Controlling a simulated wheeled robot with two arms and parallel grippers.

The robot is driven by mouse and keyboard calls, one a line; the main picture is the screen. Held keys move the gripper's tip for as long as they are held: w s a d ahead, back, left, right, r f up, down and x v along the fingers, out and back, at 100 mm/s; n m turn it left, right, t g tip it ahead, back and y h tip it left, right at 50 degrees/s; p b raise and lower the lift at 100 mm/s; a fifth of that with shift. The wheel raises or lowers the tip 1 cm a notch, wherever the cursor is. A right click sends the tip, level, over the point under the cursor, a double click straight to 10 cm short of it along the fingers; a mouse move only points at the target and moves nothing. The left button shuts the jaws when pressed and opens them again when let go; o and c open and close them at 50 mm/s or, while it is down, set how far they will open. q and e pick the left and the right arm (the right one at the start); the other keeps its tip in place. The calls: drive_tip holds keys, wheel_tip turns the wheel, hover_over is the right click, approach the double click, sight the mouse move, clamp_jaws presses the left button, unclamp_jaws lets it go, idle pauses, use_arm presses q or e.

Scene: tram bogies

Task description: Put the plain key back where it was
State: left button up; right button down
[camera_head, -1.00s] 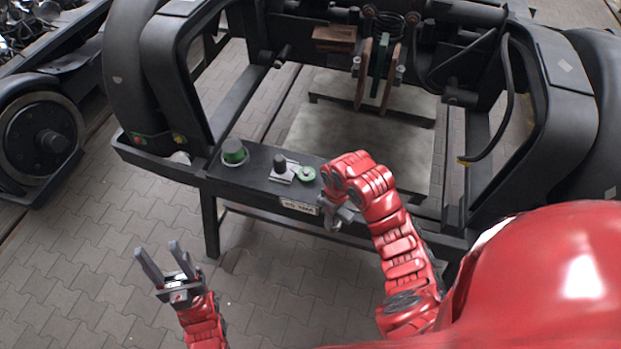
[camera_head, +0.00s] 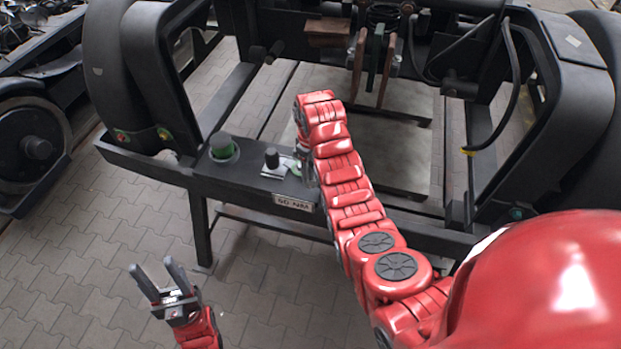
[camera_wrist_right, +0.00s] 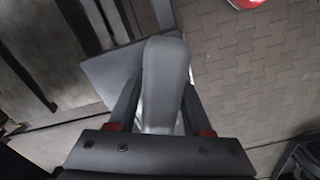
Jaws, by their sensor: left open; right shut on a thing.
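My right gripper (camera_wrist_right: 163,100) is shut on a smooth, plain grey piece with a rounded end (camera_wrist_right: 165,65), which looks like the plain key. In the head view the right hand (camera_head: 303,155) is over the bench beam, just right of the black-knobbed fitting (camera_head: 272,160). My own arm hides most of the hand and the held piece there. I cannot tell whether the piece touches anything. My left gripper (camera_head: 156,268) is open and empty above the paving, left of and in front of the beam.
The bogie frame (camera_head: 545,100) rises at right, with a hanging black cable (camera_head: 512,90). Paving (camera_head: 90,230) in front is clear.

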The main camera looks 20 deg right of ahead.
sight(311, 175)
drive_tip(key=shift+w, duration=0.2)
wheel_tip(311, 175, down, 2)
drive_tip(key=shift+f+p, duration=0.1)
drive_tip(key=shift+p, duration=0.95)
drive_tip(key=shift+f, duration=0.65)
drive_tip(key=shift+c, duration=1.6)
unclamp_jaws()
